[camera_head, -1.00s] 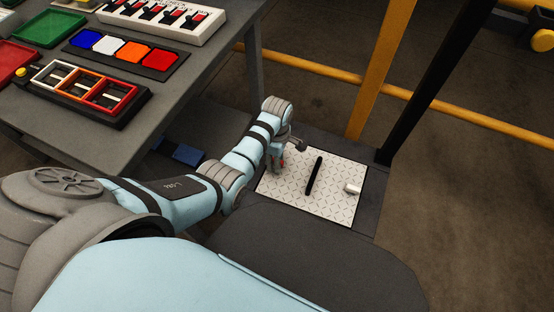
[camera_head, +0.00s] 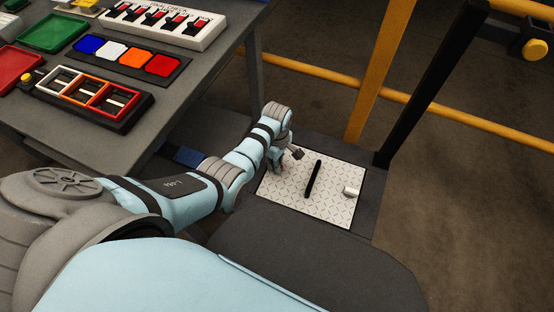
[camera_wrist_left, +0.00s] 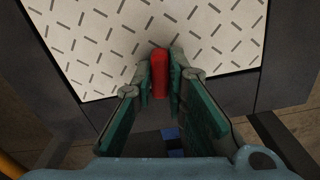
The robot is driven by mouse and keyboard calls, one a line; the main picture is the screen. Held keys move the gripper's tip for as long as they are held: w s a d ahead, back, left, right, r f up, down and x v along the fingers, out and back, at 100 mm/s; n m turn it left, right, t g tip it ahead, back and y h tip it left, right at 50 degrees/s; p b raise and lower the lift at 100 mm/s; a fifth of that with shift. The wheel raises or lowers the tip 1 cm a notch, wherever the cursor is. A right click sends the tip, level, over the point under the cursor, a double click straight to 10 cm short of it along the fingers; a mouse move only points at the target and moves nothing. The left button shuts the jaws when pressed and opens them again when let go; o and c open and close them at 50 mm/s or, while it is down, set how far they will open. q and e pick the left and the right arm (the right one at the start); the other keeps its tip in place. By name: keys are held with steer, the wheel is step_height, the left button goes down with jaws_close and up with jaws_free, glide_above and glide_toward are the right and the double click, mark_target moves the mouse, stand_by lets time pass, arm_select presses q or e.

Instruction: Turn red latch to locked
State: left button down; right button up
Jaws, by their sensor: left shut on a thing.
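The red latch (camera_wrist_left: 160,73) is a short red handle at the edge of the white patterned panel (camera_head: 318,200). In the left wrist view it stands between the fingertips of my left gripper (camera_wrist_left: 160,88), which is shut on it. The panel (camera_wrist_left: 150,35) fills the top of that view. In the head view my left gripper (camera_head: 278,165) is at the panel's upper left corner, and the latch is hidden by the fingers and wrist. The latch's base and any lock marks cannot be made out. My right gripper is not in view.
A black bar handle (camera_head: 313,180) and a white block (camera_head: 352,191) are on the panel. A grey table (camera_head: 190,100) with trays and switches stands at the upper left. A yellow post (camera_head: 381,65) and a black post (camera_head: 432,85) rise behind the panel.

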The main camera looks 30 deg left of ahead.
arm_select(q)
steer(key=m+p, duration=0.1)
steer(key=m, duration=0.2)
steer(key=shift+r+m+p, duration=0.1)
steer(key=shift+m+p, duration=0.2)
steer(key=shift+p, duration=0.05)
steer(key=m+p, duration=0.1)
steer(key=m, duration=0.2)
steer(key=shift+m, duration=0.3)
steer(key=m, duration=0.3)
steer(key=shift+m+p, duration=0.3)
steer(key=shift+m, duration=2.3)
steer(key=c, duration=1.6)
jaws_free()
steer(key=shift+w, duration=0.1)
